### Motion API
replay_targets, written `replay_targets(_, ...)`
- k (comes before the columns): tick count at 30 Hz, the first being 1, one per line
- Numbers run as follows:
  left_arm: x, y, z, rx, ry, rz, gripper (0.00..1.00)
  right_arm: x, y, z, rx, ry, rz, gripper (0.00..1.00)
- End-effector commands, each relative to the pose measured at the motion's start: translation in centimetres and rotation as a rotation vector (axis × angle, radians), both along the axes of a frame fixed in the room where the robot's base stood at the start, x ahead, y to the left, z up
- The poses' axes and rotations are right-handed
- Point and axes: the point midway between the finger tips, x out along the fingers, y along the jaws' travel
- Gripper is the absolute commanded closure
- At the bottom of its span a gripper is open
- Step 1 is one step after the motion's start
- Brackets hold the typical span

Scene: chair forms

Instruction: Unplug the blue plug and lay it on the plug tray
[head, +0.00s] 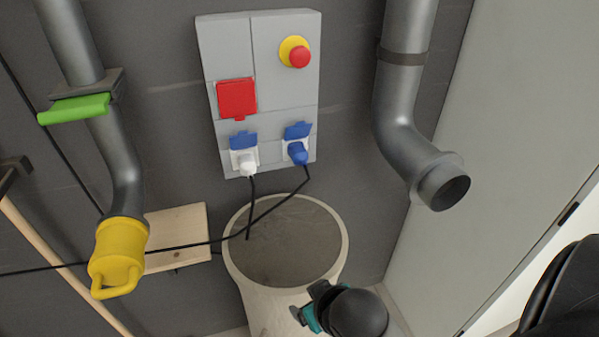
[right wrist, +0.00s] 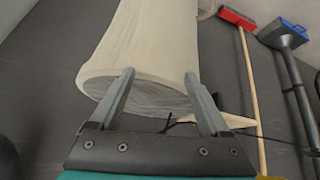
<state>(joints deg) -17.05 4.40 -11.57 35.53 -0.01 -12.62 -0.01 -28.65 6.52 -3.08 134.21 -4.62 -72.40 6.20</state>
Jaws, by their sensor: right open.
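The blue plug (head: 297,153) sits in the right-hand socket of a grey wall box, under a raised blue lid. Its black cable hangs down to the left. A light wooden board (head: 180,222) on the wall, lower left of the box, may be the plug tray; a black cable crosses in front of it. It also shows in the right wrist view (right wrist: 238,121). My right gripper (head: 308,308) is low in the head view, below and apart from the blue plug. In the right wrist view its fingers (right wrist: 159,76) are open and empty. My left gripper is not seen.
A white plug (head: 247,164) sits in the left socket. A pale drum (head: 232,262) stands below the box, close to my right gripper. Grey pipes (head: 398,100) flank the box; the left one ends in a yellow cap (head: 118,250). Bare wall lies around the box.

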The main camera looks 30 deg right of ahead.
Motion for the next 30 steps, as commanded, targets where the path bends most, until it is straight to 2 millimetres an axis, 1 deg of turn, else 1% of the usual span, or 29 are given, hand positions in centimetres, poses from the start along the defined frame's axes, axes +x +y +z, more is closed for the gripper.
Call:
replay_targets(1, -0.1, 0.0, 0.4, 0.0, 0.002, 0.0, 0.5, 0.0, -0.1, 1.4, -0.001, -0.016, -0.006, 0.2)
replay_targets(2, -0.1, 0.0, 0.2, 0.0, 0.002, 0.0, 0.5, 0.9, -0.7, 1.2, -0.007, -0.044, -0.023, 0.2)
replay_targets(4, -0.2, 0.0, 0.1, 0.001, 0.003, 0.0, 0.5, 2.5, -1.6, 1.4, -0.014, -0.111, -0.052, 0.2)
replay_targets(8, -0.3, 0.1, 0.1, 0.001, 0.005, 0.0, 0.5, 5.7, -3.5, 2.6, -0.027, -0.253, -0.106, 0.2)
replay_targets(10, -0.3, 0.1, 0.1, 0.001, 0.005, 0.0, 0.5, 7.5, -4.6, 3.5, -0.033, -0.342, -0.133, 0.2)
replay_targets(14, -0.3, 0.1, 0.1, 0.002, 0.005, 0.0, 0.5, 11.1, -7.0, 6.0, -0.045, -0.542, -0.174, 0.2)
replay_targets(15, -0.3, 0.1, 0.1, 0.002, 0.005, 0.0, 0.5, 12.1, -7.7, 6.9, -0.048, -0.606, -0.182, 0.2)
replay_targets(18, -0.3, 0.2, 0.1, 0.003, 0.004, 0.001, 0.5, 14.2, -9.1, 9.1, -0.049, -0.753, -0.19, 0.2)
replay_targets(21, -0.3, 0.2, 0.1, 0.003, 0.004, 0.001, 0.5, 15.4, -10.0, 10.8, -0.045, -0.864, -0.184, 0.2)
replay_targets(24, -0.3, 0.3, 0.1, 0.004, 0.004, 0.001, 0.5, 16.2, -10.4, 12.0, -0.041, -0.939, -0.173, 0.2)
replay_targets(30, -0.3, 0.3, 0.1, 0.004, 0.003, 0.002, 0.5, 16.6, -10.6, 12.8, -0.036, -0.991, -0.162, 0.2)
